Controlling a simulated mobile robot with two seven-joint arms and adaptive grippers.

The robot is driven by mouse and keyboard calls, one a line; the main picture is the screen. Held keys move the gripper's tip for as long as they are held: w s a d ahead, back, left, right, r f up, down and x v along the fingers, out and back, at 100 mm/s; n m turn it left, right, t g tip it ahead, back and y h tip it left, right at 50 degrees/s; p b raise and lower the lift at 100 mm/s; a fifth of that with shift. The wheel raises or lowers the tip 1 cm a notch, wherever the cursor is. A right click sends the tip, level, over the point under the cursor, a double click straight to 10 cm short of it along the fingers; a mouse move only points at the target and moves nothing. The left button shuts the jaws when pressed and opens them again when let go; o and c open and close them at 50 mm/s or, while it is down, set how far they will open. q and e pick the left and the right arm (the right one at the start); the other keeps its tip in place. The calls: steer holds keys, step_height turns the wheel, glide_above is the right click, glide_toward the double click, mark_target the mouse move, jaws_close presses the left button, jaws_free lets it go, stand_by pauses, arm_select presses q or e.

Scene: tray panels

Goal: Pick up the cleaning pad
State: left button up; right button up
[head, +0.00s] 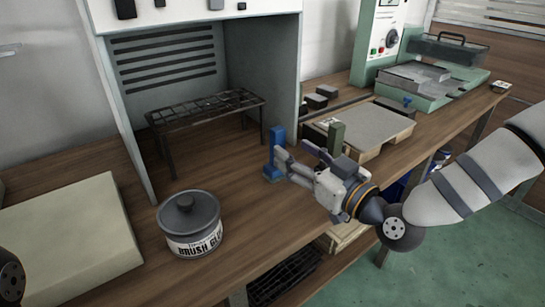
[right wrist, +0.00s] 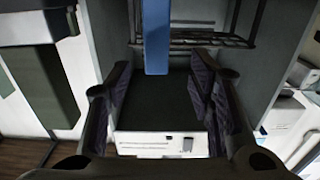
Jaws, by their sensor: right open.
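A blue upright piece (head: 277,140) with a small blue foot stands on the wooden bench in the head view, by the right side of the hood. I cannot tell for certain whether it is the cleaning pad. My right gripper (head: 292,162) is open beside it, and a finger hides part of the blue piece. In the right wrist view the blue piece (right wrist: 157,38) shows at the top, in line with the gap between the open fingers (right wrist: 160,95). Nothing is clearly held. My left gripper is not in view.
A dark green block (head: 336,136) stands just right of the gripper, in front of a grey-topped tray panel (head: 368,125). A lidded brush pot (head: 190,225) and a pale slab (head: 65,240) are at left. A wire rack (head: 205,108) stands inside the hood.

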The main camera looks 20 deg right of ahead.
mark_target(281, 143)
steer(key=x, duration=0.7)
steer(key=shift+w+d+f+b, duration=0.15)
steer(key=shift+f+b, duration=0.25)
jaws_close()
